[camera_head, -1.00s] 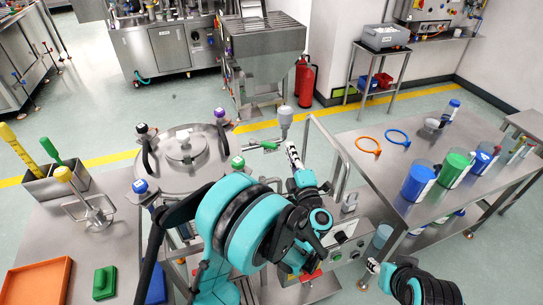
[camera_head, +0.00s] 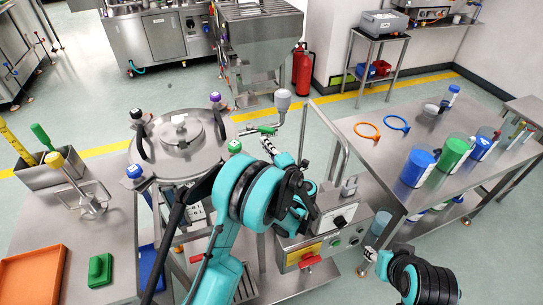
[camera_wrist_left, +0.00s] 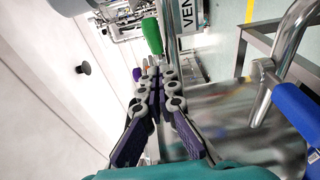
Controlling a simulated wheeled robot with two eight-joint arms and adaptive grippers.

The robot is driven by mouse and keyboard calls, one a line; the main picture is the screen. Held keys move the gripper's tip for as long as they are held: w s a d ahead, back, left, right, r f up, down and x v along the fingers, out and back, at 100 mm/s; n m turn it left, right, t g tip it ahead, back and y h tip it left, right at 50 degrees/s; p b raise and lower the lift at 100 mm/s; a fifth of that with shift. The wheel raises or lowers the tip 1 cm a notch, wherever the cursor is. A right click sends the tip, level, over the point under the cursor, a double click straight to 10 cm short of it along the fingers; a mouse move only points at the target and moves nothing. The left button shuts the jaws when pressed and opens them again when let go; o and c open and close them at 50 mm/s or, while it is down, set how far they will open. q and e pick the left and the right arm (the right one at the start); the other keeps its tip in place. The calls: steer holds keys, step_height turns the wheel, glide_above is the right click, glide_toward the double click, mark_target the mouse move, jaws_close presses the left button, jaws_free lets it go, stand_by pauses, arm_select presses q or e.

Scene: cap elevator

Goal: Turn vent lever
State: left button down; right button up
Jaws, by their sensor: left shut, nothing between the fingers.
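The vent lever is a green handle (camera_head: 267,130) on the metal pipe to the right of the round vessel lid (camera_head: 180,143). In the left wrist view the green handle (camera_wrist_left: 152,36) stands just beyond my fingertips, beside a plate marked VENT (camera_wrist_left: 187,28). My left gripper (camera_head: 267,145) is just in front of the handle in the head view. Its fingers (camera_wrist_left: 152,75) are together and empty, with a small gap to the handle. My right gripper (camera_head: 370,254) is low at the right, away from the lever; its finger state is unclear.
A bent metal rail (camera_head: 342,150) rises to the right of my left arm. A control box (camera_head: 318,240) with a red handle sits below it. The right table (camera_head: 385,165) bears blue and green containers and two rings. Clamps with coloured knobs surround the lid.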

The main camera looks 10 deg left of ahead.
mark_target(268, 133)
arm_select(q)
steer(key=shift+w+d, duration=0.2)
steer(key=shift+w, duration=1.3)
steer(key=shift+w+d+n+g+y+b, duration=0.2)
steer(key=shift+w+n+g+y+b, duration=0.15)
steer(key=shift+n+g+y, duration=0.2)
steer(key=shift+w+d+n+g+y, duration=0.2)
steer(key=shift+w+n+g+y, duration=0.25)
steer(key=shift+w+g+y, duration=0.15)
steer(key=w+n+g+y, duration=0.1)
steer(key=w, duration=0.1)
steer(key=w+n+g+y, duration=0.1)
steer(key=w+g, duration=0.1)
steer(key=shift+w+d+n+g, duration=0.1)
steer(key=shift+w+n+g, duration=0.1)
steer(key=shift+n+g, duration=0.1)
steer(key=shift+r, duration=0.15)
